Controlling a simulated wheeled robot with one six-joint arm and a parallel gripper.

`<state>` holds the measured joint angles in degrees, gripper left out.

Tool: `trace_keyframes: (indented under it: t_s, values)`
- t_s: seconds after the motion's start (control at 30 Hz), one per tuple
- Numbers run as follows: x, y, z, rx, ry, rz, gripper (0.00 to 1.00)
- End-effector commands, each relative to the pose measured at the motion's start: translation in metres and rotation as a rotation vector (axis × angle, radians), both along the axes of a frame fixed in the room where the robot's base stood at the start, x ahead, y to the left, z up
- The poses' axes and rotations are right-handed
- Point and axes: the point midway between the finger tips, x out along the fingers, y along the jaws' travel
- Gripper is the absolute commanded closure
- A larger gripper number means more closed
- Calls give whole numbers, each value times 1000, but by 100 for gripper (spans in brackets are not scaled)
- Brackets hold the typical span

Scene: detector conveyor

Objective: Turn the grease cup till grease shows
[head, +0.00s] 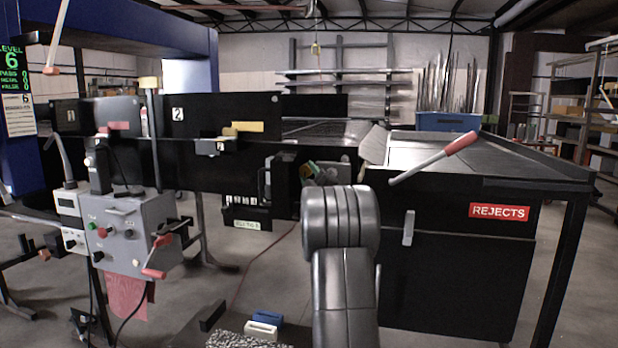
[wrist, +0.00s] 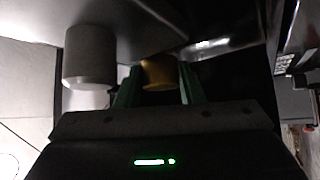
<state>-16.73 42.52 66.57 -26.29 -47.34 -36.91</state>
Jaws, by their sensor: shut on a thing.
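The grease cup (wrist: 158,73) shows in the wrist view as a small brass-yellow cylinder under a dark metal part. My gripper (wrist: 158,87) has its green fingers on either side of the cup and is shut on it. No grease can be made out; the view is dark and the cup's upper end is hidden. In the head view my gripper (head: 312,168) reaches in by the conveyor's end, mostly hidden behind my arm, and I cannot clearly see the cup there.
A grey cylinder (wrist: 90,57) hangs close to the left of my fingers in the wrist view. A red-gripped lever (head: 435,157) sticks out above the black rejects cabinet (head: 450,270). A grey control box (head: 130,232) with a red-handled crank stands at left.

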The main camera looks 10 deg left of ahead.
Motion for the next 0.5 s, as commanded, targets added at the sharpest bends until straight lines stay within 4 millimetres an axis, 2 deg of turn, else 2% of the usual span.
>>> trace_keyframes:
  t_s: [0.17,0.2,0.3,0.5]
  values:
    - [0,0,-2,-2,5,0,88]
    - [0,0,-2,-2,5,0,60]
    - [0,0,-2,-2,4,-1,44]
    - [0,0,-1,-2,3,0,44]
